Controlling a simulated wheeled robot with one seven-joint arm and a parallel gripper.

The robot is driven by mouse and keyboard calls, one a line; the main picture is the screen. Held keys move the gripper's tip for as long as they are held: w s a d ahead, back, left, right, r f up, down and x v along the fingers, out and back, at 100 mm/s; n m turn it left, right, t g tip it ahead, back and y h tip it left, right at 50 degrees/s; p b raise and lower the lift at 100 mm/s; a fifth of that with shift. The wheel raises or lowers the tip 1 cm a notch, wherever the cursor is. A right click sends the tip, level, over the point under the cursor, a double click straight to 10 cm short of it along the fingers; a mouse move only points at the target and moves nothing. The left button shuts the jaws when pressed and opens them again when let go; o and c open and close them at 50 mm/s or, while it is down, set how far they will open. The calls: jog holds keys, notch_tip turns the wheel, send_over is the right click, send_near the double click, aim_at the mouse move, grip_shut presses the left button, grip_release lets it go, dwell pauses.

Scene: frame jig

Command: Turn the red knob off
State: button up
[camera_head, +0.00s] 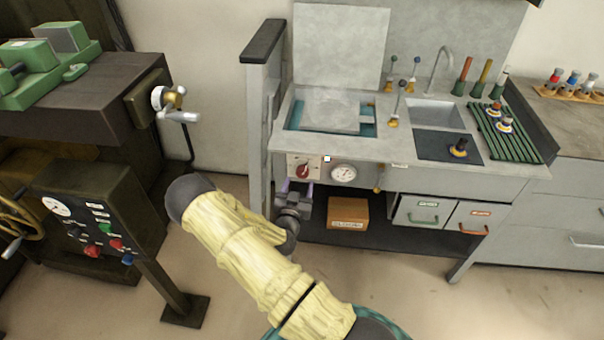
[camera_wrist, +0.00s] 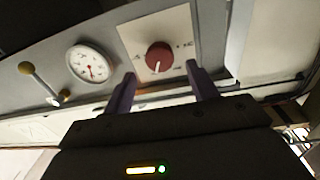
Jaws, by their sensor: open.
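The red knob (camera_head: 303,171) sits on a pale square plate (camera_head: 318,169) on the front panel of the grey workbench. In the wrist view the red knob (camera_wrist: 159,58) is near the top centre, with a white pointer mark at its lower edge; the small print on its plate (camera_wrist: 181,25) is too blurred to read. My gripper (camera_head: 297,191) is just below the knob in the head view. In the wrist view my gripper (camera_wrist: 162,86) has its two purple fingers apart, one on each side below the knob, with nothing between them. I see no contact with the knob.
A round dial gauge (camera_head: 343,174) is right of the knob plate. A small lever (camera_wrist: 40,82) stands beyond the gauge in the wrist view. A cardboard box (camera_head: 347,213) is on the low shelf. A grey post (camera_head: 258,130) stands left of the panel.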

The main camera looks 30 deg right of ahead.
aim_at(302, 174)
jog(key=x, duration=0.5)
jog(key=shift+w+d, duration=0.25)
jog(key=shift+w, duration=0.05)
jog(key=c, duration=1)
